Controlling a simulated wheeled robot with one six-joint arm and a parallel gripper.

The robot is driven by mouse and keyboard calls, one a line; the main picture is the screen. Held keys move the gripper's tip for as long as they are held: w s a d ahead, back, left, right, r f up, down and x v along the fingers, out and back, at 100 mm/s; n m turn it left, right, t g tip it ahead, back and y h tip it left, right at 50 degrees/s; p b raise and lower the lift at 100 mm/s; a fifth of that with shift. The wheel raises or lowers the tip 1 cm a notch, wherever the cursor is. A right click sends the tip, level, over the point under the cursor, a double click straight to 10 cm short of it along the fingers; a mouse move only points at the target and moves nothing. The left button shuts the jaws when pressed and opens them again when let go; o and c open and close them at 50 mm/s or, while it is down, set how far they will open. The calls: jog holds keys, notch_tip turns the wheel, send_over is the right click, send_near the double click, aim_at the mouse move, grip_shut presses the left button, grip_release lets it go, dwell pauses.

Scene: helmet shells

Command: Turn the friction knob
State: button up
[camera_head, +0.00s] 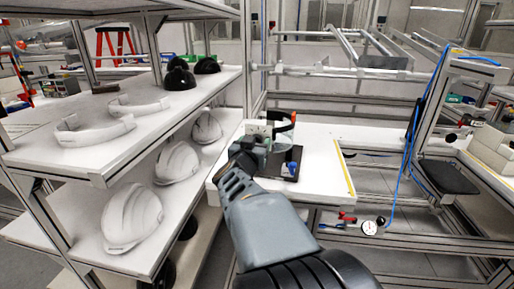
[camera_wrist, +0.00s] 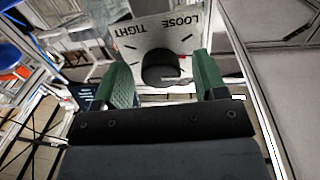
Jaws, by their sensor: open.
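The friction knob (camera_wrist: 160,73) is a round black knob on a light plate (camera_wrist: 148,38) marked LOOSE and TIGHT, which reads upside down in the wrist view. My gripper (camera_wrist: 163,66) is open, with one green-padded finger on each side of the knob. Gaps show between the pads and the knob, and I cannot tell whether the fingertips reach down beside it. In the head view my gripper (camera_head: 250,148) is at a fixture (camera_head: 280,137) with an orange band on the white bench (camera_head: 322,158). My arm hides part of the fixture, and the knob cannot be made out there.
A shelf rack (camera_head: 95,175) at left holds white helmet shells (camera_head: 131,214), visor-like bands (camera_head: 95,129) and black shells (camera_head: 180,76). A blue-topped part (camera_head: 293,168) is beside the fixture. A metal frame with a blue cable (camera_head: 404,170) stands right. The bench's right part is clear.

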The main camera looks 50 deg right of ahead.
jog(key=shift+w+d, duration=0.15)
jog(key=shift+c, duration=0.3)
jog(key=c, duration=0.9)
jog(key=shift+o, duration=0.2)
jog(key=shift+m+b, duration=1.1)
jog(key=shift+m, duration=2.7)
